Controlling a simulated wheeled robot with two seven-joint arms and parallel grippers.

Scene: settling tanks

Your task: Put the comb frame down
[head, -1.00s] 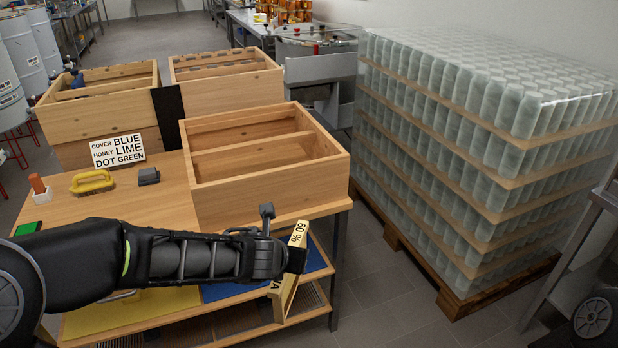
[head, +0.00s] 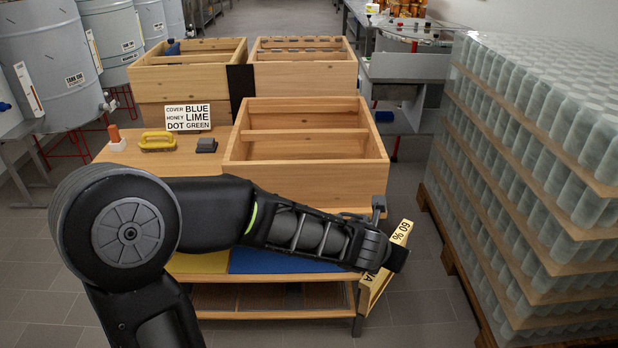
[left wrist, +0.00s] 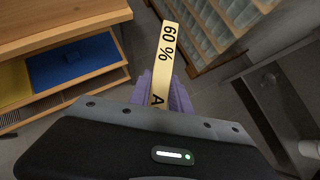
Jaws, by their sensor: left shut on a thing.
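The comb frame (head: 401,232) is a pale wooden frame with "60 %" lettered on its top bar. It hangs tilted off the right end of the bench, in the air. My left gripper (head: 385,254) is shut on it, and the arm hides part of it. In the left wrist view the frame's lettered top bar (left wrist: 168,50) sticks out between the purple fingers (left wrist: 165,92). An empty-looking open wooden box (head: 235,155) with an inner divider stands on the bench, behind and left of the gripper. My right gripper is not in view.
Two more wooden boxes (head: 185,75) (head: 305,73) stand behind. The bench carries a sign (head: 187,117), a yellow-handled brush (head: 157,141) and a dark block (head: 206,146). Yellow and blue panels (head: 275,262) lie on the shelf below. A jar pallet (head: 530,160) stands right, with floor between.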

